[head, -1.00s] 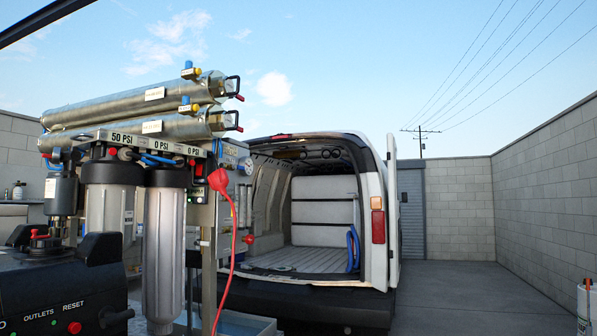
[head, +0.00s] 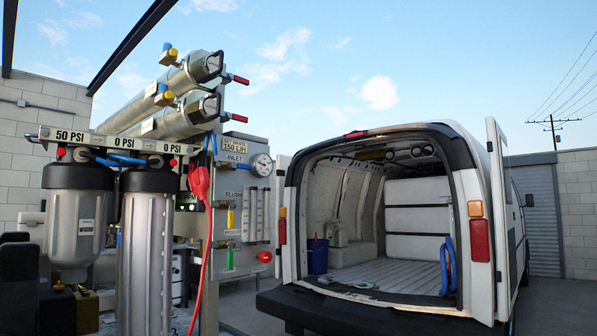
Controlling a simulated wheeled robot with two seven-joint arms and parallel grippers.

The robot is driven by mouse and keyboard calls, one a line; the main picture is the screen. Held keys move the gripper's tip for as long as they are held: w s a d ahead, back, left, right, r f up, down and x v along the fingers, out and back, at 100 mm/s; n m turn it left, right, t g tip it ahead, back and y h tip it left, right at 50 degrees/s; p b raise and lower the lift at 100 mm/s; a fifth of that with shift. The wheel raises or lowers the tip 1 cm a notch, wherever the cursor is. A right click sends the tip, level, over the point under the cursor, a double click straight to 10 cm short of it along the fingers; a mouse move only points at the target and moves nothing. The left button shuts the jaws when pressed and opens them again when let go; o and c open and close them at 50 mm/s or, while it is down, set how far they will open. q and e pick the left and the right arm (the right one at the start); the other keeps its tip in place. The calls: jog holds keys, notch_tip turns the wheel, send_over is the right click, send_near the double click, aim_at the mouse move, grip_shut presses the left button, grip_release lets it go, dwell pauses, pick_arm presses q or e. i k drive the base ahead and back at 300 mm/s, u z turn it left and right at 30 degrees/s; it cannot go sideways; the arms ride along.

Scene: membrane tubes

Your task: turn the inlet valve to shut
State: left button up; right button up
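The membrane rack stands at the left of the head view, with two silver membrane tubes (head: 190,116) slanting across its top. A grey panel (head: 253,147) on its right side bears an INLET label (head: 235,147) and a round gauge (head: 262,165). Below is a FLUSH label (head: 236,194) with a yellow handle (head: 230,219) under it. A red knob (head: 264,257) sits lower right on the panel. Neither of my grippers is in view.
Two upright filter housings (head: 147,255) and a hanging red cable (head: 202,225) stand in front of the panel's left side. An open white van (head: 465,150) stands at the right, with a blue bucket (head: 318,256) inside. Dark beams (head: 130,45) cross the upper left.

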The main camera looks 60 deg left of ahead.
aim_at(231, 165)
jog(key=u, duration=0.7)
jog(key=i, duration=1.15)
jog(key=u, duration=1.15)
